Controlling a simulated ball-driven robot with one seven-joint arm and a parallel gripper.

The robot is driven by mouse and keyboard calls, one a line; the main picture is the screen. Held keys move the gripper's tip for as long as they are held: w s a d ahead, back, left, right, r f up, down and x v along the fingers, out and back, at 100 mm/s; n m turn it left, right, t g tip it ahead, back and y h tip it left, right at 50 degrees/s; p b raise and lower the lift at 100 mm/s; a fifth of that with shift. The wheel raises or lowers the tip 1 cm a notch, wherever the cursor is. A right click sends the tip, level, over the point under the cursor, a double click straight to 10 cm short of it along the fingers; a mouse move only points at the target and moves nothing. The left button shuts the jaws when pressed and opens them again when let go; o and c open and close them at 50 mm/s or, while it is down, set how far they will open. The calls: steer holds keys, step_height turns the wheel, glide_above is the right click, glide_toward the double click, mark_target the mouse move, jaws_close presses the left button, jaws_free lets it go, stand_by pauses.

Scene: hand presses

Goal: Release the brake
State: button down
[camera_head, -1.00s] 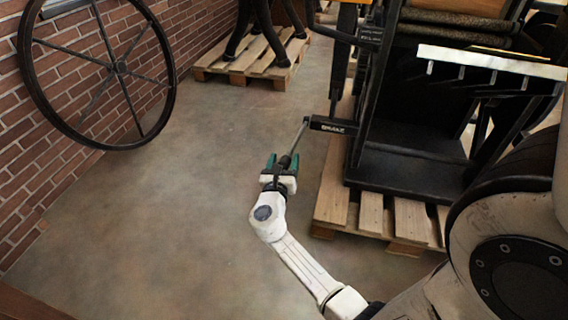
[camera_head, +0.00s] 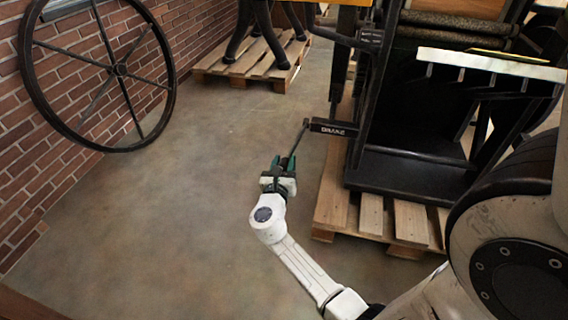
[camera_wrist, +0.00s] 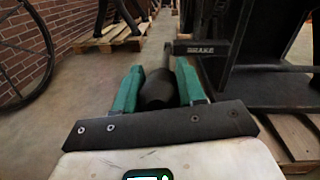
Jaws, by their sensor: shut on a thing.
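The brake lever (camera_head: 299,140) is a thin metal rod slanting down from a black arm with a white BRAKE label (camera_head: 334,127) on the press. Its dark, thick grip (camera_wrist: 157,90) shows in the wrist view between two green fingers. My gripper (camera_head: 283,164) is shut on this grip, with one finger on each side. In the wrist view my gripper (camera_wrist: 160,85) has the rod running away beyond the fingertips toward the label, which also shows there (camera_wrist: 201,50). The grip is largely hidden by the fingers in the head view.
The black hand press (camera_head: 410,180) stands on a wooden pallet (camera_head: 371,214) at the right. A large spoked wheel (camera_head: 121,70) leans by the brick wall (camera_head: 40,150) at the left. Another pallet (camera_head: 245,68) is at the back. The floor left of my gripper is clear.

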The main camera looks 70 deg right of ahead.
steer(key=shift+r, duration=0.1)
steer(key=shift+w+d+r+p, duration=0.1)
steer(key=shift+r+p, duration=0.7)
steer(key=shift+p, duration=0.45)
steer(key=d+r+y+p, duration=0.3)
steer(key=d+r+p, duration=0.2)
steer(key=p, duration=1)
steer(key=w+d+r+y+p, duration=0.1)
steer(key=d+r+y+p, duration=0.2)
steer(key=d+r+p, duration=0.3)
step_height(320, 180, up, 6)
steer(key=p, duration=0.9)
steer(key=shift+d+f+g+p, duration=0.2)
steer(key=shift+g+p, duration=0.1)
steer(key=shift+p, duration=0.05)
steer(key=shift+w+d+r, duration=0.15)
steer(key=shift+r, duration=0.05)
steer(key=c, duration=1.1)
jaws_free()
steer(key=shift+o, duration=0.8)
steer(key=shift+d, duration=0.15)
steer(key=shift+o, duration=1.2)
steer(key=shift+s+f+y, duration=0.2)
steer(key=shift+f+y, duration=0.05)
steer(key=shift+y, duration=0.05)
